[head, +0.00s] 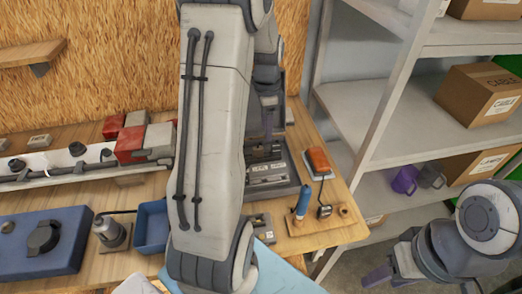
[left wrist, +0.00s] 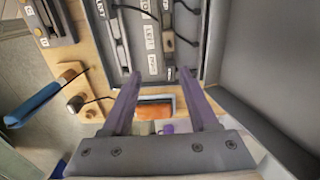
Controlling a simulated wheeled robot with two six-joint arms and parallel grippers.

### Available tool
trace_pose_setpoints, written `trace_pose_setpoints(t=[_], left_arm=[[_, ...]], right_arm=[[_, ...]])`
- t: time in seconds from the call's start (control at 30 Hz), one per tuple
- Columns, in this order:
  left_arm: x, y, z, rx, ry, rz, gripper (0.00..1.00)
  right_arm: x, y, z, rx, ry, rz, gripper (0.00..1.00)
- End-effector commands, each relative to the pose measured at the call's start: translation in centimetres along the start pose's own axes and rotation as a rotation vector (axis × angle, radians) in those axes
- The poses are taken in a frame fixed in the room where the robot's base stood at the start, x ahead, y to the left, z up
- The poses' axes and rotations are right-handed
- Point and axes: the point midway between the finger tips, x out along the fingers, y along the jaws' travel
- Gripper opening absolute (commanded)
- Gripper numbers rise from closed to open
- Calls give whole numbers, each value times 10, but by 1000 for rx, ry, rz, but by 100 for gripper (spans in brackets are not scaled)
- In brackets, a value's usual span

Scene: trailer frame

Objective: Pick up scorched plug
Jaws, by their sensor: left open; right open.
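My left gripper (head: 267,122) hangs over a dark grey tray (head: 290,192) at the table's right end, partly behind my arm. In the left wrist view its two purple fingers (left wrist: 160,73) are apart with nothing between them. Past the fingertips, the tray holds labelled plates and a small grey-brown connector with a black cable (left wrist: 168,42). I cannot tell for sure whether this is the scorched plug; no burn marks are clear. My right gripper (head: 380,277) is open, low at the lower right, away from the table.
A blue bin (head: 151,226) and a blue case (head: 40,250) stand left. Metal shelves with boxes (head: 480,93) rise at the right.

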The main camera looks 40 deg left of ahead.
Motion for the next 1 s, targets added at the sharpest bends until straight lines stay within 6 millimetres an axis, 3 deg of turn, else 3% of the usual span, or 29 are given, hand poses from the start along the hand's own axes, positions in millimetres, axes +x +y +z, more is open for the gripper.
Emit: trace_pose_setpoints(t=[0.1, 0.2, 0.4, 0.67, 1.0], left_arm=[[10, -20, 23, 1, -5, 2, 60], [20, -24, 28, 6, -7, 5, 60], [51, -23, 28, 7, -7, 6, 60], [71, -20, 25, 9, -7, 7, 60], [113, -18, 21, 7, -6, 3, 60]], right_arm=[[0, 0, 0, 0, 0, 0, 50], [-2, 0, 0, 0, 0, 0, 50], [-7, 0, 0, 0, 0, 0, 50], [-15, -1, -1, 1, 0, 0, 50], [-29, -2, -2, 1, 0, 0, 50]])
